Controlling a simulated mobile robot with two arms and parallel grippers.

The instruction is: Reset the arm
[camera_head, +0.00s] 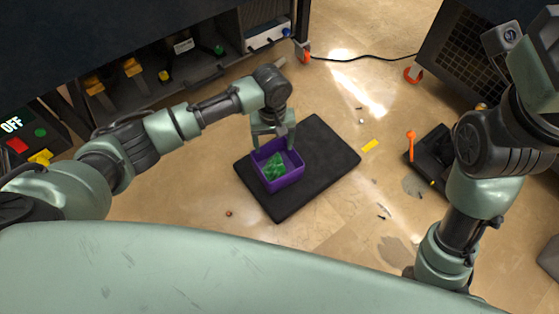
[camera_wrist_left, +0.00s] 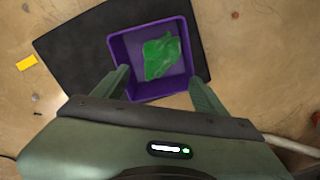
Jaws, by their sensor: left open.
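My left arm reaches in from the left in the head view. Its gripper (camera_head: 273,143) is over the far edge of a purple bin (camera_head: 290,176). In the left wrist view the gripper (camera_wrist_left: 163,88) is open, its two fingers apart near the bin's near wall (camera_wrist_left: 116,50). Whether the fingers touch the bin, I cannot tell. A crumpled green item (camera_head: 274,167) lies inside the bin, and it also shows in the left wrist view (camera_wrist_left: 161,56). My right arm (camera_head: 470,190) is bent upward at the right; its gripper fingers do not show.
The bin stands on a black mat (camera_head: 325,150) on the tan floor. A dark machine (camera_head: 180,60) with an OFF panel (camera_head: 12,124) is at the left and back. A yellow piece (camera_head: 371,145), small bits and a black device with an orange lever (camera_head: 410,143) lie right.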

